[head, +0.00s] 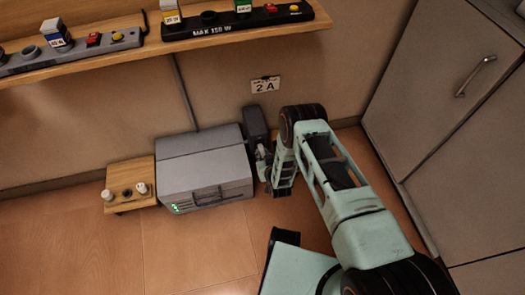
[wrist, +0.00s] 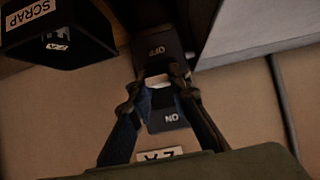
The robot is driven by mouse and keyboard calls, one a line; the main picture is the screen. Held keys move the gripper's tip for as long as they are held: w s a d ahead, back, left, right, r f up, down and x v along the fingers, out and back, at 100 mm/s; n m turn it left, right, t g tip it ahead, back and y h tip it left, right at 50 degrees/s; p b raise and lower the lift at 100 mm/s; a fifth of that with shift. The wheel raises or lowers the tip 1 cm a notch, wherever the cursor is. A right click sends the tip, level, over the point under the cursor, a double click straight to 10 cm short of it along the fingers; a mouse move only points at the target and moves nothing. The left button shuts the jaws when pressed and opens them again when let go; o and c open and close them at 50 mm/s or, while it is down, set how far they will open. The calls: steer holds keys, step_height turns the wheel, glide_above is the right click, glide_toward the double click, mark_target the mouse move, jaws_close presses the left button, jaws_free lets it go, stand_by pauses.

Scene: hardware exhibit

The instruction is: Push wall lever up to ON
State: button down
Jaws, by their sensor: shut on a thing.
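The dark wall lever box (head: 255,122) is on the wall below the "2 A" sign (head: 265,85). In the wrist view, turned over, the box shows an OFF plate (wrist: 157,50) and an ON plate (wrist: 168,117); ON is on the side of the sign (wrist: 158,156). My gripper (head: 263,158) is at the lower part of the box. In the wrist view its fingers (wrist: 165,80) are closed around a pale lever handle (wrist: 158,81) between the two plates, nearer OFF. The fingers hide part of the lever.
A grey case (head: 205,165) with green lights stands left of the lever box, beside a small wooden stand (head: 130,183). A black SCRAP bin (wrist: 55,35) is close to my gripper in the wrist view. Grey cabinets (head: 440,90) stand at right; a shelf (head: 170,45) is above.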

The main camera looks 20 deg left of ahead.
steer(key=shift+w+a+r+g+h, duration=0.15)
steer(key=shift+r+g+h, duration=0.15)
steer(key=shift+r+g, duration=0.15)
steer(key=shift+w+a+r+g+h, duration=0.1)
steer(key=shift+r+g+h, duration=0.2)
steer(key=shift+g, duration=0.25)
steer(key=shift+w+a+r+g+h+b, duration=0.1)
steer(key=shift+r+g+h+b, duration=0.2)
steer(key=shift+g, duration=0.25)
steer(key=shift+w+r+g+h+b, duration=0.1)
steer(key=shift+r+g+h, duration=0.05)
steer(key=shift+g+h, duration=0.35)
steer(key=shift+r+g, duration=0.1)
steer(key=shift+g, duration=0.15)
steer(key=c, duration=1.8)
jaws_free()
steer(key=v, duration=1.2)
